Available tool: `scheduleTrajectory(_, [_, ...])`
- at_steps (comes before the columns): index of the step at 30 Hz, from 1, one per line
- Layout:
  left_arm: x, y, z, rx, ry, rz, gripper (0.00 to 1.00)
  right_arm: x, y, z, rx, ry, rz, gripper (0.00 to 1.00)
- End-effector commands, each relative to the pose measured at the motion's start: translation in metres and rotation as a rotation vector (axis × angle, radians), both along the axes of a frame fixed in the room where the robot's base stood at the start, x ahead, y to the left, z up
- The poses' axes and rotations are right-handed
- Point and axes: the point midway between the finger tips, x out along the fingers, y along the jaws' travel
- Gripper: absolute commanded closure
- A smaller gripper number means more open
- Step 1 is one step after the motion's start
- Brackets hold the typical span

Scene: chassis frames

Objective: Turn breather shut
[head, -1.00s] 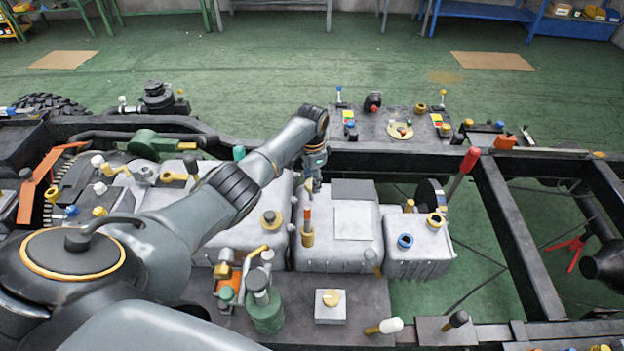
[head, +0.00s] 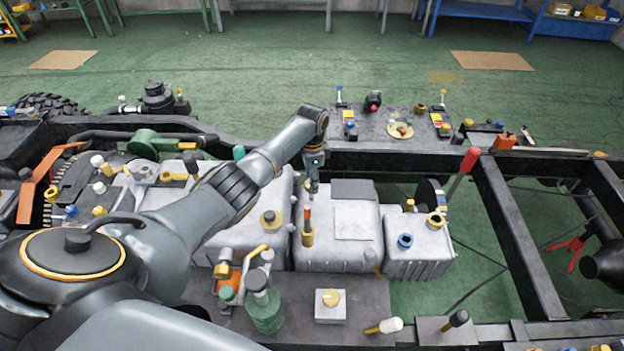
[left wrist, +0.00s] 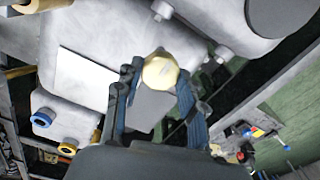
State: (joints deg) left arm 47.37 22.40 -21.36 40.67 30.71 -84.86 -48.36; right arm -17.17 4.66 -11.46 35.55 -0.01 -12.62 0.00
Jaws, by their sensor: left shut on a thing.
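My left gripper (head: 312,189) points down at the far edge of the pale grey housing in the middle of the chassis. In the left wrist view its two dark fingers (left wrist: 158,78) are closed on the sides of a round brass cap (left wrist: 160,71), which looks like the breather. The cap sits among the grey housings. In the head view the cap is mostly hidden by the gripper, and I cannot tell how far it is turned. My right gripper is not in view.
An orange-tipped brass fitting (head: 307,228) stands close in front of the left gripper. A grey box with a blue ring (head: 405,241) and a red-topped lever (head: 470,160) are to the right. A dark plate with small parts (head: 385,125) lies behind.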

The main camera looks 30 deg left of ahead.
Motion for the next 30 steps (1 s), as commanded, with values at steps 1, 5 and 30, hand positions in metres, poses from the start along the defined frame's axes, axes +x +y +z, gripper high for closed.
scheduleTrajectory(1, [0.000, 0.000, 0.000, 0.001, 0.001, -0.003, 0.58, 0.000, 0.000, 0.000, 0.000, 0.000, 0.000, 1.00])
scheduleTrajectory(5, [0.000, 0.000, 0.000, 0.001, 0.001, -0.002, 0.37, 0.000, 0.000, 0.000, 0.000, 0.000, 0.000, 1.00])
scheduleTrajectory(30, [0.001, 0.000, 0.095, 0.001, -0.003, -0.001, 0.37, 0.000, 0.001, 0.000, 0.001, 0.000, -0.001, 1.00])
